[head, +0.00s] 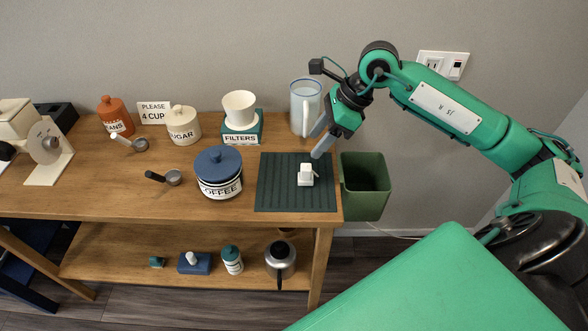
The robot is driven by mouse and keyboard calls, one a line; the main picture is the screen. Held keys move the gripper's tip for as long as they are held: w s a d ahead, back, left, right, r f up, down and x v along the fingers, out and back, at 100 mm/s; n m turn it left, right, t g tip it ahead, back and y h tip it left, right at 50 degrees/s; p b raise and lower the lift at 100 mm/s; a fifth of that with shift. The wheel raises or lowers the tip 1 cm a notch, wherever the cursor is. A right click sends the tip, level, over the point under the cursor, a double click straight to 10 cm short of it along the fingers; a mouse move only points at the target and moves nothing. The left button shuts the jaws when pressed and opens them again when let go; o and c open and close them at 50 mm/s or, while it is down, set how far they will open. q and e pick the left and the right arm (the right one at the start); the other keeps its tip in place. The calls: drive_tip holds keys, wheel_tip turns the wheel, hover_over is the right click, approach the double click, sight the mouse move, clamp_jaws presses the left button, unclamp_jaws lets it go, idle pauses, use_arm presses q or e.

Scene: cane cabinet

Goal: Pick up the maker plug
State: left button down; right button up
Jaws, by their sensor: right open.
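A small white block-shaped piece (306,175), which looks like the maker plug, lies on the dark ribbed mat (268,190) at the right end of the wooden cabinet top. My right gripper (320,136) is open and empty. It comes in from the right, above the back edge of the mat, with its fingers pointing down and left. In the picture it is above and slightly right of the white piece, apart from it. My left gripper is not in view.
A clear pitcher (303,110) stands beside my right gripper. A blue-lidded coffee canister (219,175) stands left of the mat, with a filters box (242,131) behind. A green bin (364,190) is at the right end. A wall outlet (434,65) is on the back wall.

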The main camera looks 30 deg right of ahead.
sight(308, 166)
drive_tip(key=shift+h, duration=0.8)
drive_tip(key=f, duration=0.2)
drive_tip(key=w+f, duration=0.1)
drive_tip(key=f, duration=0.2)
drive_tip(key=w+f+p, duration=0.1)
drive_tip(key=f, duration=0.1)
drive_tip(key=shift+d+f, duration=0.25)
drive_tip(key=shift+p+x, duration=0.6)
drive_tip(key=shift+x, duration=2)
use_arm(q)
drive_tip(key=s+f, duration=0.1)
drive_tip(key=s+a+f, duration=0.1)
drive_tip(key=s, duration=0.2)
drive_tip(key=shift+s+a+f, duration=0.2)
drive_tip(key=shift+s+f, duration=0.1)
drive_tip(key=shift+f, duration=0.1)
use_arm(e)
drive_tip(key=shift+d, duration=0.1)
drive_tip(key=c, duration=0.9)
drive_tip(key=shift+c, duration=0.2)
